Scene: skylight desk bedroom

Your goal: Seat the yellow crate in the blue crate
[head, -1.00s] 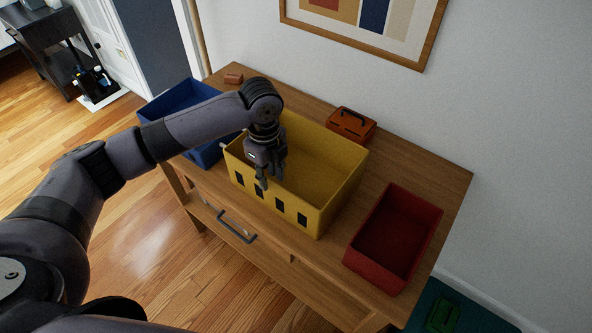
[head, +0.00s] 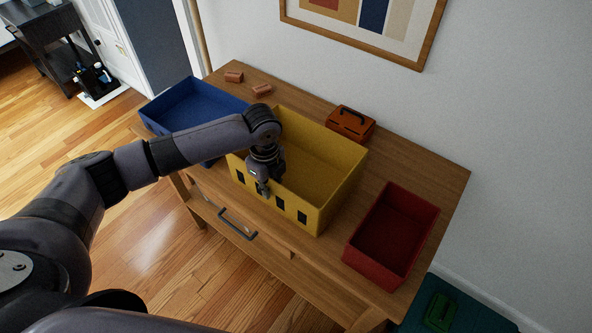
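The yellow crate (head: 325,155) stands upright on the wooden desk, between the blue crate and the red crate. It looks empty, with a row of dark slots along its front wall. The blue crate (head: 190,103) stands to its left on the desk, its near part hidden behind my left arm. My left gripper (head: 264,192) points down at the front wall of the yellow crate, near its left end. I cannot tell whether its fingers are closed on the wall. My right gripper is out of view.
A red crate (head: 395,238) stands at the right end of the desk (head: 455,178). An orange box with a black handle (head: 351,123) stands behind the yellow crate. Two small reddish-brown blocks (head: 262,90) lie at the back left. A green object (head: 440,310) lies low at the right.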

